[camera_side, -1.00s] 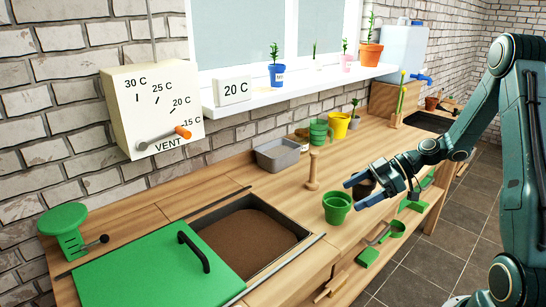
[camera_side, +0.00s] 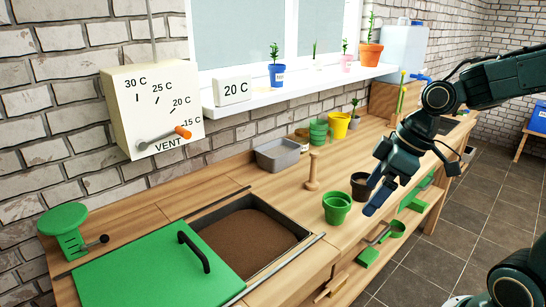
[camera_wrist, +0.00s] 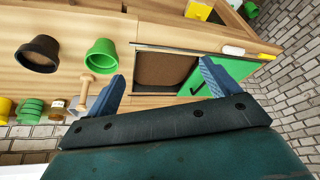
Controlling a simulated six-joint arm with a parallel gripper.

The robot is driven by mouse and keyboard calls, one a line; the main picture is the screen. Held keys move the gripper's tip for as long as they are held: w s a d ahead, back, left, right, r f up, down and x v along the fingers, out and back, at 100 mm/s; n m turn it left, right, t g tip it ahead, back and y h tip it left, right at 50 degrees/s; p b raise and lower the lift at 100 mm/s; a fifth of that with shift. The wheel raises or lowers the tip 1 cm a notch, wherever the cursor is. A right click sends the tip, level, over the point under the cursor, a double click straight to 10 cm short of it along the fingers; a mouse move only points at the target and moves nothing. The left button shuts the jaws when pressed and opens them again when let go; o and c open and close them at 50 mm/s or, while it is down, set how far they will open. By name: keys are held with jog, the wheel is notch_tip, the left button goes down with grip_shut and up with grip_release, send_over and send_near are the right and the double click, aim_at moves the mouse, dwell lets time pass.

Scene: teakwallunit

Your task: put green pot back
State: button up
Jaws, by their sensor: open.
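A single green pot (camera_side: 337,208) stands upright on the wooden bench, right of the soil bin. It also shows in the wrist view (camera_wrist: 102,56). A stack of green pots (camera_side: 318,132) stands farther back by the wall, and in the wrist view it is at the lower left (camera_wrist: 31,110). My gripper (camera_side: 374,194) is open and empty, above the bench front, right of the green pot and apart from it. In the wrist view the green pot lies outside the spread fingers (camera_wrist: 162,85), beyond the left one.
A dark pot (camera_side: 360,186) stands close behind the green pot, beside my gripper. A wooden dibber (camera_side: 313,172) stands upright nearby. A grey tray (camera_side: 278,155), a yellow pot (camera_side: 340,125) and the open soil bin (camera_side: 250,240) are also on the bench.

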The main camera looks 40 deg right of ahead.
jog(key=s+r+m+t+h, duration=0.1)
jog(key=s+r+m, duration=0.3)
jog(key=s, duration=0.5)
jog(key=shift+s+a+r+m+t+h, duration=0.35)
jog(key=shift+a+m+h, duration=0.1)
jog(key=shift+m+h, duration=0.2)
jog(key=shift+c, duration=0.2)
